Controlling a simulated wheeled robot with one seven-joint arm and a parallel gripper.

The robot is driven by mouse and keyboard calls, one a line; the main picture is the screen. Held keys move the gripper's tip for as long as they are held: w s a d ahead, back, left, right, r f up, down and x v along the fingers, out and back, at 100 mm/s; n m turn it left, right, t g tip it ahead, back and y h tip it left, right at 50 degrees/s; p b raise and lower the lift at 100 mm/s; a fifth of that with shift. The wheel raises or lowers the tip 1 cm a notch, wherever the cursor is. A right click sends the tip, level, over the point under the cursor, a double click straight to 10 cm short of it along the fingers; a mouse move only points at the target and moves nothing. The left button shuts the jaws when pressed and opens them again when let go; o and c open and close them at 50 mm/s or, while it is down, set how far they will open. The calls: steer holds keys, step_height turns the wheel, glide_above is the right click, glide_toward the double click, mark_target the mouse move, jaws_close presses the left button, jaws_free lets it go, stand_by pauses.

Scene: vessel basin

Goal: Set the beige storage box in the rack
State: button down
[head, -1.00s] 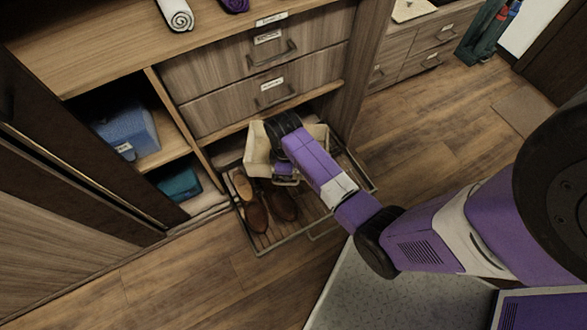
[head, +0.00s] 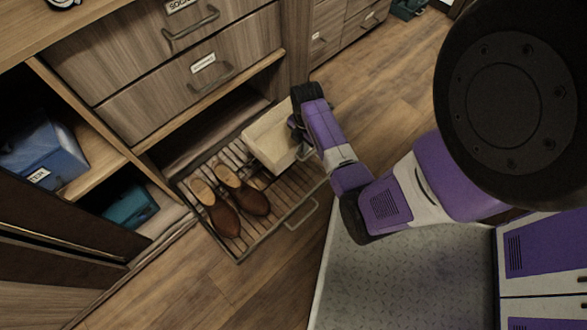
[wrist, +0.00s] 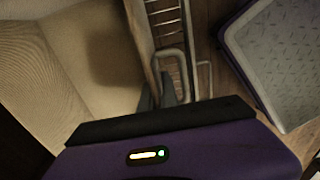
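The beige storage box (head: 272,142) is open-topped and sits at or just above the right part of the slatted pull-out rack (head: 242,232); I cannot tell whether it rests fully on the slats. In the wrist view, its pale inside (wrist: 85,50) fills the left, with one wall running down towards my fingers. My gripper (head: 302,145) is at the box's right side. In the wrist view, my gripper's grey fingertips (wrist: 164,94) are close together at that wall's edge. Whether they pinch the wall is unclear.
Brown shoes (head: 222,205) stand on the rack's left half. The rack's front handle (head: 301,214) sticks out over the floor. Closed drawers (head: 190,75) overhang the rack's back. Blue (head: 42,155) and teal (head: 130,205) containers sit in cubbies at left.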

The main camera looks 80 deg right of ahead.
step_height(320, 180, down, 18)
steer(key=b, duration=0.8)
steer(key=shift+r, duration=0.2)
steer(key=shift+f, duration=0.1)
steer(key=c, duration=1.6)
jaws_free()
